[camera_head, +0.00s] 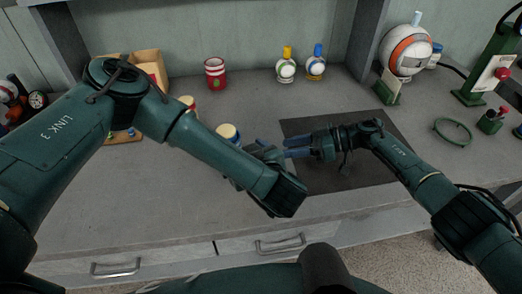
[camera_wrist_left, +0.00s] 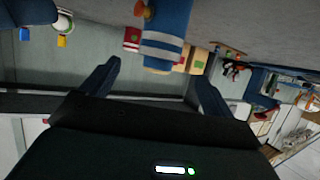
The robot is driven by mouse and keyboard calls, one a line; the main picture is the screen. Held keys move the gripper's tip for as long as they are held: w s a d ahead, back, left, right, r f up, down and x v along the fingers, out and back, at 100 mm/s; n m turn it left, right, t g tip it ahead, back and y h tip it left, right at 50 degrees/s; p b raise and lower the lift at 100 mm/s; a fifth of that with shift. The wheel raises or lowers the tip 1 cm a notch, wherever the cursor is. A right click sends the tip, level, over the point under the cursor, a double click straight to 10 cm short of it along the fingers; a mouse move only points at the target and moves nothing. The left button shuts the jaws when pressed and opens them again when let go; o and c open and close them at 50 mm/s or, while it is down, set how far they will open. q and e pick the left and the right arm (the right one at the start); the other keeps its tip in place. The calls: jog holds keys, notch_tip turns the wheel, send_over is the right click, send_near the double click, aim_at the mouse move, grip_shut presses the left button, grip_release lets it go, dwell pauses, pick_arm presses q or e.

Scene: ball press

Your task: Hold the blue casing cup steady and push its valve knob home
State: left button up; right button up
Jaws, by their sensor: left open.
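The blue casing cup (camera_wrist_left: 168,35) has white bands and hangs upside down in the left wrist view, as that picture is inverted. A small orange part (camera_wrist_left: 142,9), apparently its valve knob, shows at its side; its seating depth cannot be told. In the head view, a cup with a cream top (camera_head: 228,132), apparently the same one, is partly hidden by my left arm. My left gripper (camera_wrist_left: 155,88) is open, with the cup in line between its fingers; contact cannot be told. My right gripper (camera_head: 294,148) has its two blue fingers apart and points left toward the left gripper, over the dark mat.
A dark mat (camera_head: 380,165) lies at the middle right. A red cup (camera_head: 215,73) and two small valve-topped items (camera_head: 285,68) (camera_head: 315,66) stand at the back. A round white-orange device (camera_head: 407,50), green ring (camera_head: 453,131) and button box (camera_head: 490,121) are right. The front left bench is clear.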

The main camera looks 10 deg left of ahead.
pick_arm(q)
jog(key=x, duration=1.1)
jog(key=shift+w+a, duration=0.1)
jog(key=shift+a, duration=0.05)
jog(key=shift+c, duration=0.6)
